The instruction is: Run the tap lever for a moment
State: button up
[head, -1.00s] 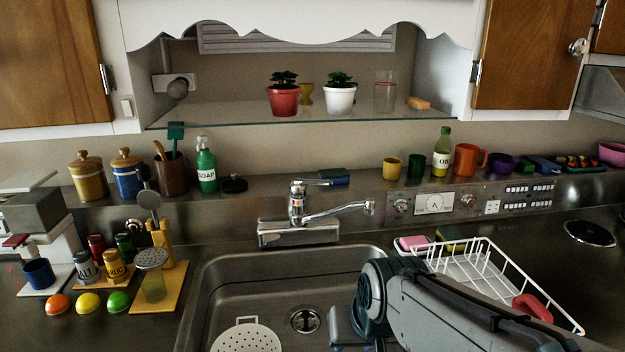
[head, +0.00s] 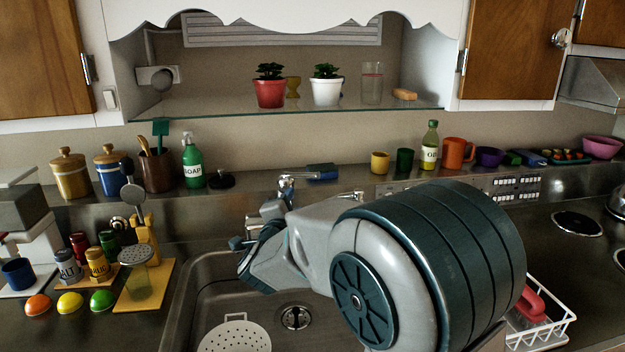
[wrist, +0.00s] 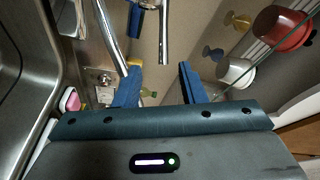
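The chrome tap stands behind the sink. Its lever (head: 300,178) shows above my arm in the head view, while most of the tap's body and spout is hidden behind the arm. In the wrist view the chrome spout (wrist: 108,38) runs down the left, and a straight chrome bar that looks like the lever (wrist: 165,32) lies beyond the fingertips, roughly in line with the gap. My gripper (wrist: 159,68) is open with nothing between its blue fingers. In the head view my gripper (head: 241,258) is over the sink, in front of and below the tap.
The sink (head: 215,285) holds a white strainer (head: 236,336). A soap bottle (head: 192,164) and canisters stand left on the ledge. A blue box (head: 323,172) lies behind the lever. A white rack (head: 555,325) is at right. Potted plants stand on the glass shelf above.

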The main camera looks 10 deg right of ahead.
aim_at(312, 177)
jog(key=w+d+m+h+p, duration=0.1)
jog(key=w+d, duration=0.1)
jog(key=w, duration=0.2)
jog(key=w+d+r+m+h+p, duration=0.1)
jog(key=w+d, duration=0.1)
jog(key=w, duration=0.2)
jog(key=w+d+h+p, duration=0.1)
jog(key=w+d, duration=0.2)
jog(key=w, duration=0.1)
jog(key=shift+r+m, duration=0.3)
jog(key=shift+m, duration=0.1)
